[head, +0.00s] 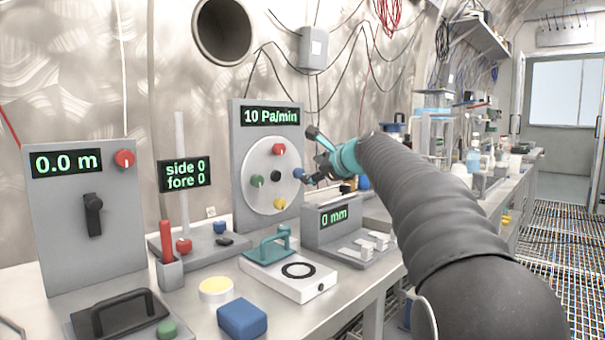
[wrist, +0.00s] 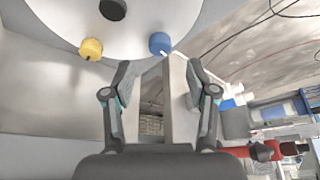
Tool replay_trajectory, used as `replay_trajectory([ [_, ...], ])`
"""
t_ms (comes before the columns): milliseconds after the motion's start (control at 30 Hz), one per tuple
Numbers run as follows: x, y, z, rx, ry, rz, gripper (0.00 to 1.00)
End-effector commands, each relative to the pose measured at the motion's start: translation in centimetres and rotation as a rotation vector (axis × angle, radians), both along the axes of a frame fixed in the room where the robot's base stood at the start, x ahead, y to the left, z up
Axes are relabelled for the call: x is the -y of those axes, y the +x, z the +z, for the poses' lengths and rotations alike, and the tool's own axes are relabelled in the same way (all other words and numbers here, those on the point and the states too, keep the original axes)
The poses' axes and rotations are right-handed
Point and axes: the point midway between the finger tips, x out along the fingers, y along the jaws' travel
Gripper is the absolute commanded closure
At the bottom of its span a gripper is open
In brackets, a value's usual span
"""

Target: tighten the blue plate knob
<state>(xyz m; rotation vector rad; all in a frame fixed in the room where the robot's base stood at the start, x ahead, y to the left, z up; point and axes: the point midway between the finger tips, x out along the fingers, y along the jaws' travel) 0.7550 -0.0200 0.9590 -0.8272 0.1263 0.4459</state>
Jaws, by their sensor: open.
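The blue plate knob (head: 298,173) sits at the right edge of the round pale plate (head: 258,158) on an upright grey panel. In the wrist view the blue knob (wrist: 159,43) shows just past my fingertips, roughly in line with the gap between them. My gripper (head: 309,157) is open beside the plate's right side. In the wrist view my gripper (wrist: 159,68) has its fingers spread, with nothing between the tips. Whether a finger touches the knob I cannot tell. The panel's display (head: 270,116) reads 10 Pa/min.
The plate also carries a red knob (head: 278,149), a green knob (head: 257,181), a yellow knob (head: 280,203) and a black centre knob (head: 276,175). A grey box reading 0 mm (head: 335,215) stands just below my gripper. A teal handle (head: 270,246) stands in front of the panel.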

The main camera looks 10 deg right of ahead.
Motion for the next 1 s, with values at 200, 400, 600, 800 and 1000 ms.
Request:
replay_trajectory([
  [200,-1.2,3.5,-1.1,-0.001,0.0,0.0,0.42],
  [400,-1.8,5.4,-1.7,-0.002,0.0,-0.002,0.42],
  [600,-2.0,6.0,-1.9,0.0,0.0,-0.003,0.42],
  [800,-2.0,5.9,-1.9,0.0,-0.001,-0.002,0.42],
  [1000,-2.0,5.9,-1.9,0.0,-0.001,-0.002,0.9],
])
